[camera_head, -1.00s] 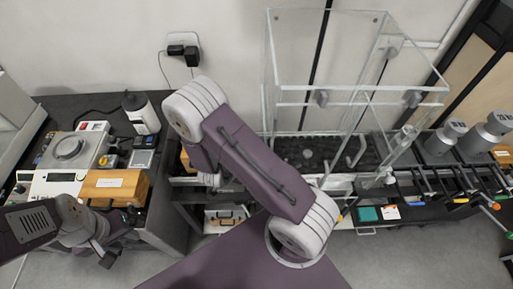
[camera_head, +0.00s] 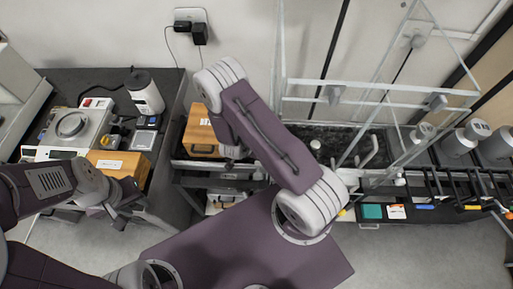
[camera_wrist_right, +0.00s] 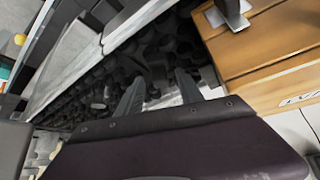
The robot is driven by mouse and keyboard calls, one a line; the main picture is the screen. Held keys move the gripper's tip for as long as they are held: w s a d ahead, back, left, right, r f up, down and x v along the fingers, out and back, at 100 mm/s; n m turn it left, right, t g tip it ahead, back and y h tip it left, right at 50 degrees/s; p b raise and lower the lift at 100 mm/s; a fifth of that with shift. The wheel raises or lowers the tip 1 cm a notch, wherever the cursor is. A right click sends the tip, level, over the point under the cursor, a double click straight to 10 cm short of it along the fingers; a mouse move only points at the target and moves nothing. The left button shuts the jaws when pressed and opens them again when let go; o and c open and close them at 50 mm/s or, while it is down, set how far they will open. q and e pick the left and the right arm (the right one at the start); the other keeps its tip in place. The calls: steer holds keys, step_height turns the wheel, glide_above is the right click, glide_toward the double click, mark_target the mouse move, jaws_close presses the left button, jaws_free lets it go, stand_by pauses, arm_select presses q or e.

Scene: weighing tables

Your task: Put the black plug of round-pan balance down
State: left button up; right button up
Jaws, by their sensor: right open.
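Two black plugs sit side by side in the white wall socket (camera_head: 190,14): a left plug (camera_head: 182,26) and a right plug (camera_head: 199,35), each with a thin cable. I cannot tell which belongs to the round-pan balance (camera_head: 70,126), which stands on the dark left table. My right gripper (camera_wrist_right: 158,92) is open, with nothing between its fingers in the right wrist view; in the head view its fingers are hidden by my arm. My left gripper (camera_head: 126,205) is low at the left, in front of the table; its jaw opening is unclear.
A wooden box (camera_head: 118,165), a black-topped white bottle (camera_head: 144,92) and small devices crowd the left table (camera_head: 100,78). Another wooden box (camera_head: 200,130) stands right of it. A clear-walled enclosure (camera_head: 375,98) and cylindrical weights (camera_head: 460,140) are at the right.

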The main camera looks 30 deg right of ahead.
steer(key=x, duration=0.4)
steer(key=shift+d+f, duration=0.1)
steer(key=shift+f, duration=0.05)
steer(key=shift+w+d+f, duration=0.15)
steer(key=shift+d+f, duration=0.05)
steer(key=shift+f, duration=0.05)
steer(key=shift+a+r, duration=0.1)
steer(key=c, duration=0.4)
jaws_close()
step_height(320, 180, up, 13)
steer(key=p, duration=0.2)
steer(key=s+a+f, duration=0.1)
steer(key=s+a, duration=0.9)
steer(key=a, duration=0.4)
steer(key=shift+s+a+b, duration=0.3)
steer(key=shift+s+b, duration=0.05)
steer(key=shift+s, duration=0.05)
